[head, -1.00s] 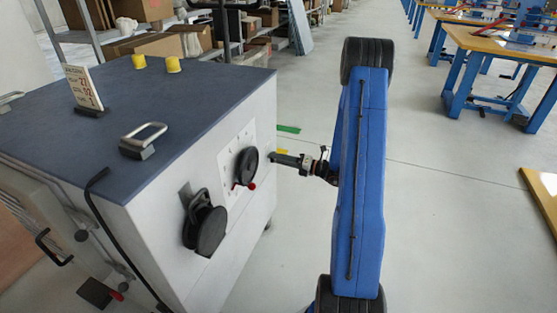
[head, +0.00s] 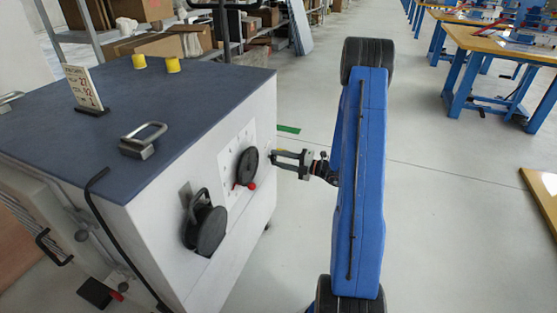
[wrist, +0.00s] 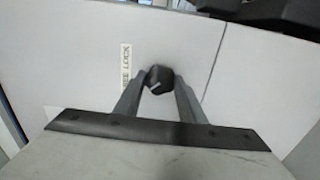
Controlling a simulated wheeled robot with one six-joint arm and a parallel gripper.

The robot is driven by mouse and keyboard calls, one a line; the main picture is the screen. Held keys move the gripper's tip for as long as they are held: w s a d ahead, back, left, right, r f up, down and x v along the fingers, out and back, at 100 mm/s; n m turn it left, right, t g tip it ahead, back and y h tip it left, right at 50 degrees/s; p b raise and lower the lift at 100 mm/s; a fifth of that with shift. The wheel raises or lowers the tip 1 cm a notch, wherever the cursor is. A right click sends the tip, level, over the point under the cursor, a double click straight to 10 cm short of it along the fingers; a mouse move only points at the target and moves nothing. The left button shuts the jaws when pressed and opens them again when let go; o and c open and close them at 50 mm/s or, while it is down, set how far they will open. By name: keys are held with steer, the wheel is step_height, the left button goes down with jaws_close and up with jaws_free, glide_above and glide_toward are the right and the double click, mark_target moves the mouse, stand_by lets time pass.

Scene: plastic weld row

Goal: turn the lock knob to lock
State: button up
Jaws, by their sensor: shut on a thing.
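The lock knob (wrist: 160,78) is a small black knob with a light pointer mark on its face, on the white cabinet panel. A label (wrist: 127,68) beside it reads vertically, with "LOCK" legible and the rest partly hidden. My gripper (wrist: 160,82) has one finger on each side of the knob and is shut on it. In the head view my gripper (head: 274,160) reaches the cabinet's front face from the right, its two fingers apart around the knob, which I cannot make out there.
On the same white cabinet (head: 165,225) a black dial with a red-tipped handle (head: 247,166) sits close left of my gripper, and a larger black round handle (head: 207,228) further left. A metal handle (head: 144,140) is on top. Open floor lies right, with blue benches (head: 500,60) beyond.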

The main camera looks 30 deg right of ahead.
stand_by(0.4)
steer(key=o, duration=1)
steer(key=shift+d, duration=0.1)
steer(key=shift+o, duration=0.2)
steer(key=v, duration=1.7)
steer(key=shift+s+d+f, duration=0.1)
steer(key=shift+s+d, duration=0.05)
